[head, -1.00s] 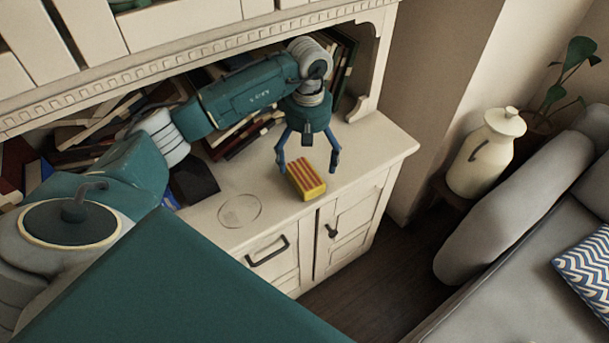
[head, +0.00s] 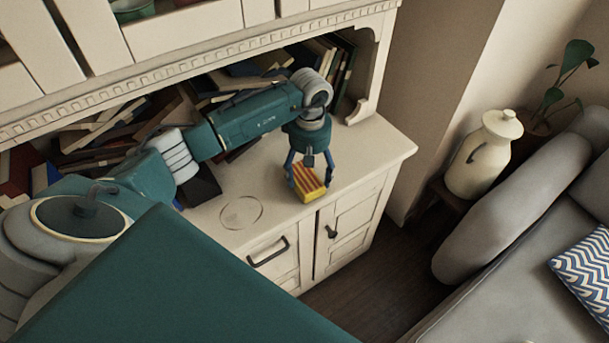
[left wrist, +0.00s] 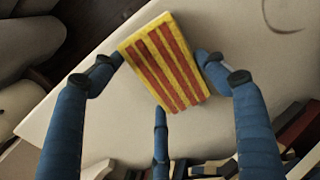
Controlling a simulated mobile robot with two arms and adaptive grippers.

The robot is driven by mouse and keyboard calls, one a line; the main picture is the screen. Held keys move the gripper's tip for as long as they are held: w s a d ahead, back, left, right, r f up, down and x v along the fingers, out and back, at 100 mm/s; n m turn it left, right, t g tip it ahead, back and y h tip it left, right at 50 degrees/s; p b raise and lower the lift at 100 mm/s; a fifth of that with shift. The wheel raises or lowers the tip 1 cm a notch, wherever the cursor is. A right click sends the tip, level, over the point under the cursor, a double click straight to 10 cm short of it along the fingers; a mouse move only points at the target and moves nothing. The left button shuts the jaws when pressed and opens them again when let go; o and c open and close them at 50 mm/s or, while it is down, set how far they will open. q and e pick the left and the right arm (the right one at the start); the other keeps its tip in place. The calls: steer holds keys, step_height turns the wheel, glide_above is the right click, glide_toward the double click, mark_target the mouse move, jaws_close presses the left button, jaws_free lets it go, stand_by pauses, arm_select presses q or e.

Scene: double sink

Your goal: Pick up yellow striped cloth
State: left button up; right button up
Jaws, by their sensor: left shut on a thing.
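The yellow striped cloth (head: 308,183) is a small folded block, yellow with red stripes, near the front edge of the white cabinet top (head: 372,150). It also shows in the left wrist view (left wrist: 165,62), between the fingers. My left gripper (head: 308,178) is over the cloth with its blue fingers on both sides of it, shut on it. In the left wrist view the left gripper's fingertips (left wrist: 162,65) reach the cloth's sides. I cannot tell whether the cloth is lifted off the surface. My right gripper is not in view.
A round, flat disc outline (head: 241,212) lies on the cabinet top left of the cloth. Leaning books (head: 120,130) fill the shelf behind my arm. A white jug (head: 485,155) and a grey sofa (head: 530,250) stand at the right.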

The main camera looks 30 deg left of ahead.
arm_select(q)
steer(key=shift+w+r, duration=0.1)
steer(key=shift+r, duration=0.4)
step_height(320, 180, up, 12)
steer(key=b, duration=0.3)
step_height(320, 180, up, 6)
glide_above(309, 173)
steer(key=shift+r, duration=0.55)
